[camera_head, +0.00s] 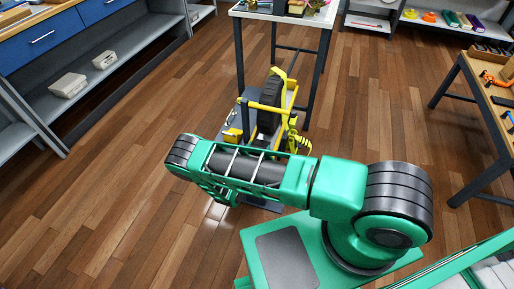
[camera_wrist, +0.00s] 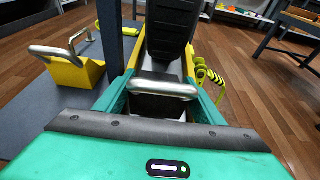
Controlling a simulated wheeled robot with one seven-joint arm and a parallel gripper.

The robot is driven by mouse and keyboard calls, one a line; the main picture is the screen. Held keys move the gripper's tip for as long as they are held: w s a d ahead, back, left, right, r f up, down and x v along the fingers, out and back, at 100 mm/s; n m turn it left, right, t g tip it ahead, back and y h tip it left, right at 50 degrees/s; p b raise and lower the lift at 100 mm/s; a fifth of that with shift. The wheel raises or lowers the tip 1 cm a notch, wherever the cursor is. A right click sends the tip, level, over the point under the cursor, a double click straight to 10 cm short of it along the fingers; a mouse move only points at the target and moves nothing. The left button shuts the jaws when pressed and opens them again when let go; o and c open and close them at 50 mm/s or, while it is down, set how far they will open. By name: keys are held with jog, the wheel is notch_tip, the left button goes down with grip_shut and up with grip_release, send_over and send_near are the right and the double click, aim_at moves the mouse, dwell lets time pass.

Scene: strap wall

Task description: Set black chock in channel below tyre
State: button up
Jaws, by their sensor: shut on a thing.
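The black tyre (camera_wrist: 172,30) stands upright straight ahead in the wrist view, and in the head view (camera_head: 269,100) inside a yellow frame on a grey base. My gripper (camera_wrist: 158,82) is shut on the black chock (camera_wrist: 158,107), which has a bare metal handle across its top. The chock is between my teal fingers, just on the near side of the tyre. Yellow channel sides show beside the tyre. The channel floor and the chock's underside are hidden, so I cannot tell whether the chock touches it. In the head view my arm hides the gripper and chock.
A yellow block with a metal handle (camera_wrist: 78,70) stands on the grey base to the left. A yellow strap (camera_wrist: 211,84) hangs at the right of the tyre. A dark post rises close on the left. A table (camera_head: 285,17) stands behind. Wooden floor is open on both sides.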

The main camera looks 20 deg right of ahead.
jog(key=shift+w+d+f, duration=0.15)
jog(key=shift+w+d, duration=0.1)
jog(key=shift+d, duration=0.2)
jog(key=shift+w+d+f, duration=0.15)
jog(key=shift+w+d, duration=0.1)
jog(key=shift+d, duration=0.2)
jog(key=o, duration=1.4)
jog(key=shift+s+d, duration=0.1)
jog(key=shift+d, duration=0.05)
jog(key=shift+a, duration=0.2)
jog(key=shift+s+a+f, duration=0.15)
jog(key=shift+s+a, duration=0.2)
jog(key=s+a, duration=0.2)
jog(key=shift+s+a+f, duration=0.15)
jog(key=shift+a+f, duration=0.2)
jog(key=shift+a, duration=0.05)
jog(key=s+a+r, duration=0.1)
jog(key=s, duration=0.1)
jog(key=s+a+r, duration=0.3)
jog(key=s, duration=0.1)
jog(key=shift+s+a+r, duration=0.1)
jog(key=shift+a+r, duration=0.05)
jog(key=shift+r, duration=0.15)
